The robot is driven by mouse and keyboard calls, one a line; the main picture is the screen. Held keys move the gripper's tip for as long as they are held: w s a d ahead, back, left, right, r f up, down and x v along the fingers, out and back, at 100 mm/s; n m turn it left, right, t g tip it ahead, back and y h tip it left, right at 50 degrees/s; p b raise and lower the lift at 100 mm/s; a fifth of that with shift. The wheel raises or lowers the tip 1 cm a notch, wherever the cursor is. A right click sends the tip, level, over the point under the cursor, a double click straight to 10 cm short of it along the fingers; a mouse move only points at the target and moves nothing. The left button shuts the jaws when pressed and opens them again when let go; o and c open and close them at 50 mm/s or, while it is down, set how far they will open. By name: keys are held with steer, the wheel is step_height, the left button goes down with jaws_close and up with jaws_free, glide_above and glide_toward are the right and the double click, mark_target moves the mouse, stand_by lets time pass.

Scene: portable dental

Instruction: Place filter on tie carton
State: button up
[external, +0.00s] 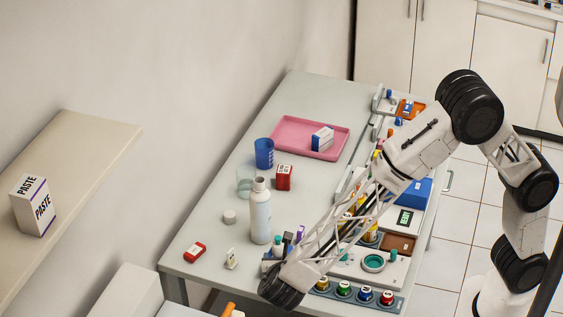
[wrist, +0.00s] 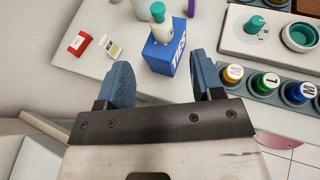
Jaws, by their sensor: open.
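The tie carton (wrist: 163,56) is a blue box with white lettering, upright near the table's front edge in the wrist view. A small white bottle with a green cap (wrist: 158,12) shows at the carton's far side; I cannot tell whether it touches it. No thing is clearly readable as the filter; a small white-and-yellow labelled piece (wrist: 115,49) lies left of the carton and also shows in the external view (external: 231,259). My gripper (wrist: 165,70) is open, its blue fingers apart with the carton seen between and beyond them. In the external view my wrist hides most of the carton.
A red box (wrist: 79,43) lies left of the labelled piece. A tall white bottle (external: 260,213) stands behind the carton. Colored-capped jars (wrist: 266,82) and a device with a green knob (wrist: 255,22) are at right. A pink tray (external: 290,124) lies farther back.

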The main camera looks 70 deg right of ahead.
stand_by(0.3)
steer(key=s+d+r+m+g+y, duration=0.3)
steer(key=s+d+r+m, duration=0.3)
steer(key=s+d, duration=0.3)
steer(key=s+d+r+m+g+y, duration=0.2)
steer(key=s+d+r+m, duration=0.4)
steer(key=d, duration=0.4)
steer(key=s+d+r+m+y, duration=0.1)
steer(key=s+d+m+y, duration=0.1)
steer(key=s, duration=0.5)
steer(key=s+d+r+m+t+y, duration=0.1)
steer(key=s+d+r+m+y, duration=0.1)
steer(key=s+m, duration=0.3)
steer(key=s+d+r+m+t+y, duration=0.1)
steer(key=s+d+m+y, duration=0.1)
steer(key=s, duration=0.7)
steer(key=shift+s+d+r+m+y, duration=0.25)
steer(key=shift+s+d+m+y, duration=0.15)
steer(key=shift+m+y, duration=0.45)
